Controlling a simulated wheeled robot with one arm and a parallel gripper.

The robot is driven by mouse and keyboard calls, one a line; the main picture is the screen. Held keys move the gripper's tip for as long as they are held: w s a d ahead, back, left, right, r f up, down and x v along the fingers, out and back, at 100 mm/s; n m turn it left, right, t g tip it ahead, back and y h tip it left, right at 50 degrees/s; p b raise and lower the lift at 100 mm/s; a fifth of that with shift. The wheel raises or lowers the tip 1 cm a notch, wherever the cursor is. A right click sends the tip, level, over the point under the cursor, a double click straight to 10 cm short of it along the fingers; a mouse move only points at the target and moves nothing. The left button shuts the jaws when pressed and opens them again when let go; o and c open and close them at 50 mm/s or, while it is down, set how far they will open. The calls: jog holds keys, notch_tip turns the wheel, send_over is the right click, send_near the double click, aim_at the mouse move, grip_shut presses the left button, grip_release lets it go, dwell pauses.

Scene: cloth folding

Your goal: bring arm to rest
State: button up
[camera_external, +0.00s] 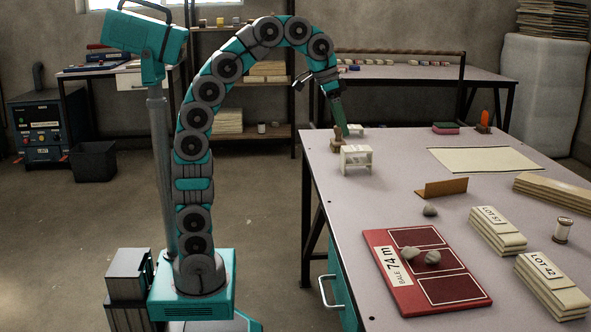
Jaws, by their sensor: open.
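My teal and grey arm rises from its base and arches over to the right. Its wrist points down above the table's (390,160) far left corner. My gripper (326,92) is open at the wrist's end, small in the picture, with one dark finger showing on its left side. A dark green piece (338,113) shows just below the wrist; I cannot tell whether it touches the gripper. Below it are a small brown wooden object (337,144) and a white stand (356,158). No cloth is clearly held.
A red board (380,262) marked "BALE 74 m" bears grey stones. Lot 57 (497,234) and Lot 42 (552,287) stacks, a spool (562,230), a brown angled block (441,187) and a cream sheet (485,159) lie right. The table's middle left is clear.

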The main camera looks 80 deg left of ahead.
jog(key=s+d+f+g+p, duration=0.2)
jog(key=s+f+p, duration=0.2)
jog(key=s+f, duration=0.7)
jog(key=s+d+f+g+p, duration=0.3)
jog(key=s+f, duration=0.8)
jog(key=s, duration=0.5)
jog(key=shift+p, duration=0.5)
